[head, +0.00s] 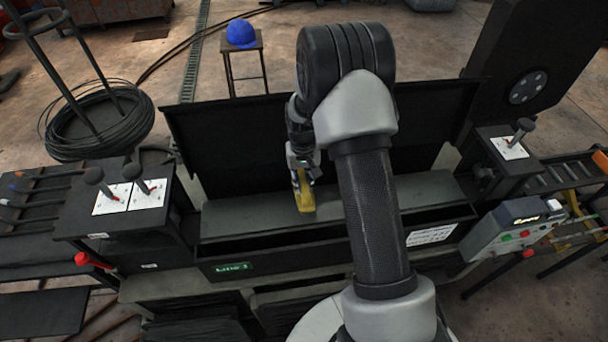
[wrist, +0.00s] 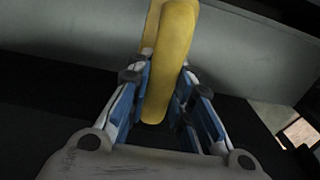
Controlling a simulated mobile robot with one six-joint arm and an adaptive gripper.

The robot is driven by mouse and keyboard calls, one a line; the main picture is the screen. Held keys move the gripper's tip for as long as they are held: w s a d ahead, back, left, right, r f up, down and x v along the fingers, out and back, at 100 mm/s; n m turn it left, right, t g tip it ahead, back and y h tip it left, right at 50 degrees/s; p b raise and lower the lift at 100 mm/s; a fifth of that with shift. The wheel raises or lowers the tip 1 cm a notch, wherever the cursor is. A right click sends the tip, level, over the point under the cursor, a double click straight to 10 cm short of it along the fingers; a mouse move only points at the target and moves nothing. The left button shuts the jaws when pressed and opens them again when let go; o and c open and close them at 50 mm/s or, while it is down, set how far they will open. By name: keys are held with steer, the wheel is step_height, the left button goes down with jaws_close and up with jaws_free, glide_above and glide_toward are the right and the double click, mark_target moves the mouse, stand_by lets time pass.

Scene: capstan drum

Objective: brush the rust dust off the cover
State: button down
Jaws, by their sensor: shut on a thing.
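My gripper (head: 303,168) is shut on a yellow-handled brush (head: 305,197), which hangs down from the jaws over the grey cover. In the wrist view the yellow handle (wrist: 172,60) sits between the blue-padded fingers (wrist: 165,100). The grey cover (head: 243,219) is a long flat plate in the dark housing, and my arm hides part of its middle. The brush's lower end is at the cover's surface in the head view; I cannot tell whether it touches. Rust dust cannot be made out on the cover at this size.
A dark upright panel (head: 225,150) stands behind the cover. Lever boxes (head: 125,197) flank it at left, with another (head: 508,146) at right. A control box with buttons (head: 515,228) is at front right. A wire coil (head: 95,125) and a stool with a blue cap (head: 241,34) stand behind.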

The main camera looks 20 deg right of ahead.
steer(key=shift+r+p, duration=1.1)
steer(key=shift+r, duration=0.95)
